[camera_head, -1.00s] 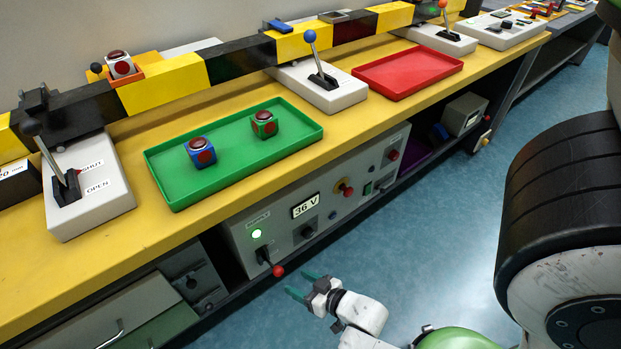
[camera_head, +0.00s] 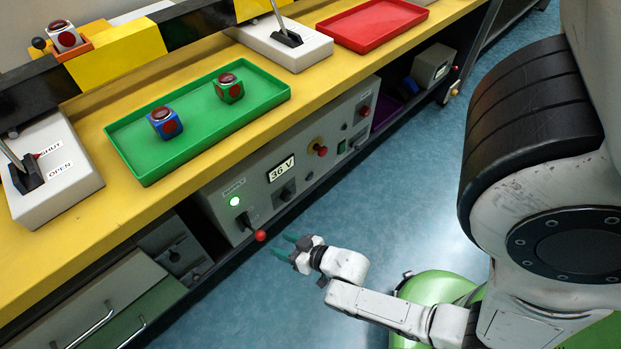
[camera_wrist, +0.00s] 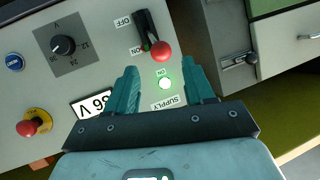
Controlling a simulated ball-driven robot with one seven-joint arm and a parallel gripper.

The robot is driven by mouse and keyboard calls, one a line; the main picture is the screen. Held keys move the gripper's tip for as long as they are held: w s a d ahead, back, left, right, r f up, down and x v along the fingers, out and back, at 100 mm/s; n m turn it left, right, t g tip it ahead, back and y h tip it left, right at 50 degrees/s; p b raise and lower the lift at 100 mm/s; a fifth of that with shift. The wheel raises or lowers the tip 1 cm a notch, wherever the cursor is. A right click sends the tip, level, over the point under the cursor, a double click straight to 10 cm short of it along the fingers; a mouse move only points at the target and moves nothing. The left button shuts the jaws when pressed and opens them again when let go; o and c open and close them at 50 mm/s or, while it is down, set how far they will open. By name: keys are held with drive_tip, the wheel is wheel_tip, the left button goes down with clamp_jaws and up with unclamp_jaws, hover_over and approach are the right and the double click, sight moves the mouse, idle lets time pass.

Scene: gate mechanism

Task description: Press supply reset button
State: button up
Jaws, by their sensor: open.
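The grey supply panel (camera_head: 297,147) is under the yellow bench. It has a lit green lamp (camera_head: 234,201) by a SUPPLY label, a 36 V display (camera_head: 281,169), a dark knob, and a lever with a red ball (camera_head: 260,235). The wrist view shows a small blue button (camera_wrist: 14,62) and a red button on a yellow base (camera_wrist: 33,122). No reset label is readable, so I cannot tell which is the reset button. My gripper (camera_head: 285,244) is open and empty, close to the lever. In the wrist view its fingers (camera_wrist: 162,85) frame the lamp, apart from the buttons.
The lever's red ball (camera_wrist: 161,51) lies just beyond the fingertips. Drawers with handles (camera_head: 100,315) are left of the panel. A green tray (camera_head: 185,150) with two button cubes stands on the bench above. The blue floor (camera_head: 400,170) to the right is open.

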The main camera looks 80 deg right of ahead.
clamp_jaws()
idle(1.4)
